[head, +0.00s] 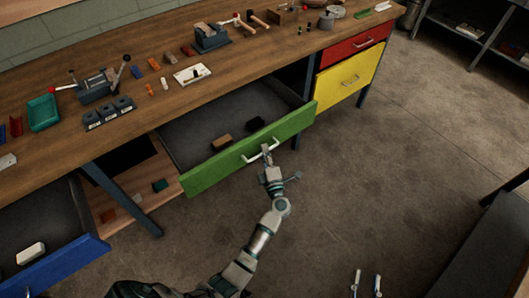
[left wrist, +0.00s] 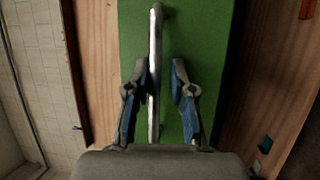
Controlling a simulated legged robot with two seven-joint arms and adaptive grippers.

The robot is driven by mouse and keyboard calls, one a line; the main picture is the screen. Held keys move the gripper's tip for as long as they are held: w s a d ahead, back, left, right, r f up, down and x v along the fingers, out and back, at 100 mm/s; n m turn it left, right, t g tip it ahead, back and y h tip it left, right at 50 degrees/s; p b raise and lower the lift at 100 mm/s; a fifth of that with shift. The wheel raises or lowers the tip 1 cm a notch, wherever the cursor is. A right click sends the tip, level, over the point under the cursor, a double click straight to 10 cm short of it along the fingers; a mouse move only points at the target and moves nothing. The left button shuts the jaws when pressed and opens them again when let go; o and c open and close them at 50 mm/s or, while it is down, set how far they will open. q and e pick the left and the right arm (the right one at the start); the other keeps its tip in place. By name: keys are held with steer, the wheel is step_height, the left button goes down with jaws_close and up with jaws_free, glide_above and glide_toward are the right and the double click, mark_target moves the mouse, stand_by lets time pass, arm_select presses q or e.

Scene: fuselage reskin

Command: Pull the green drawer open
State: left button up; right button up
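The green drawer (head: 240,160) under the workbench stands pulled out. Its pale bar handle (head: 262,151) is on the front. My left gripper (head: 266,153) is at the handle. In the left wrist view, the handle (left wrist: 155,60) runs between the two fingers of my left gripper (left wrist: 160,88), against the green front (left wrist: 205,40). The fingers are apart; the bar is close to the left one, and whether they touch is unclear. My right gripper (head: 367,280) shows at the bottom edge with its fingers apart, empty and away from the drawers.
A brown block (head: 221,142) and a black block (head: 256,123) lie in the green drawer. The blue drawer (head: 70,265) stands open at lower left. The yellow drawer (head: 348,77) and red drawer (head: 352,46) are at right. The floor (head: 400,160) at right is clear.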

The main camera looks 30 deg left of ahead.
arm_select(q)
steer(key=v, duration=1.2)
steer(key=shift+d, duration=0.5)
arm_select(e)
steer(key=shift+s+d, duration=0.1)
steer(key=shift+d, duration=0.3)
arm_select(q)
steer(key=shift+a, duration=0.2)
arm_select(e)
steer(key=shift+a, duration=0.25)
